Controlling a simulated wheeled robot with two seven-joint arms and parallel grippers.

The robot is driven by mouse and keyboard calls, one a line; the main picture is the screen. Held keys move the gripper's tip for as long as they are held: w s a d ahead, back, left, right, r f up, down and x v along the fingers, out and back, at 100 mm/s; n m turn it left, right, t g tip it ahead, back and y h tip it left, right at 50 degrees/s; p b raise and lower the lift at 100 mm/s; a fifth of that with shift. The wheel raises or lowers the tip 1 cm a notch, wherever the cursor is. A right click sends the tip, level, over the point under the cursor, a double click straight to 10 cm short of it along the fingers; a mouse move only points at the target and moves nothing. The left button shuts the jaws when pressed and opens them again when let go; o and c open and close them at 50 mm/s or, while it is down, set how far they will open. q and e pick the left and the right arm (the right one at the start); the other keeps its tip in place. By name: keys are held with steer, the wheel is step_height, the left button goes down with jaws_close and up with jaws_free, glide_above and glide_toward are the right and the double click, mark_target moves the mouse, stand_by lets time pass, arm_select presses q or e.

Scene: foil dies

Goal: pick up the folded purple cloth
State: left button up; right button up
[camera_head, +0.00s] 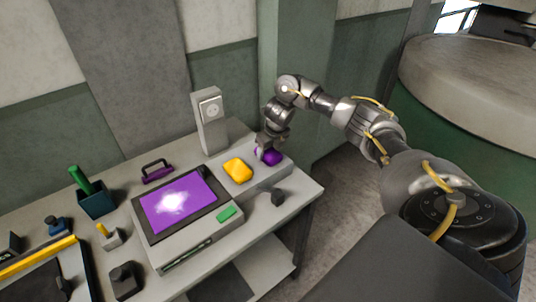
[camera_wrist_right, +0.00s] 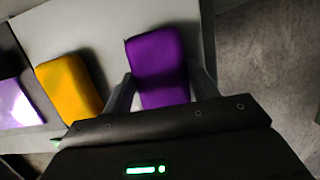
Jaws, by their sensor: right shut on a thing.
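The folded purple cloth (camera_head: 271,157) lies at the right end of a grey raised block on the table. In the right wrist view the purple cloth (camera_wrist_right: 158,66) sits between the two fingers of my right gripper (camera_wrist_right: 160,92), one finger on each side. In the head view my right gripper (camera_head: 265,146) points down over the cloth and is shut on it. The cloth looks to be at the block's surface; I cannot tell whether it is lifted clear. My left gripper is not in view.
A folded yellow cloth (camera_head: 237,170) lies just left of the purple one on the grey block (camera_head: 262,183). A device with a purple screen (camera_head: 178,206) stands further left. A grey upright with a socket (camera_head: 208,121) stands behind.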

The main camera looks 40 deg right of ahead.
mark_target(269, 151)
steer(key=shift+r, duration=0.1)
steer(key=shift+r, duration=0.5)
step_height(269, 151, up, 3)
steer(key=shift+f+p, duration=0.1)
steer(key=shift+p, duration=0.3)
steer(key=s+a+r+p, duration=0.2)
steer(key=s+a+r, duration=0.7)
steer(key=a, duration=0.1)
steer(key=shift+s+a, duration=0.2)
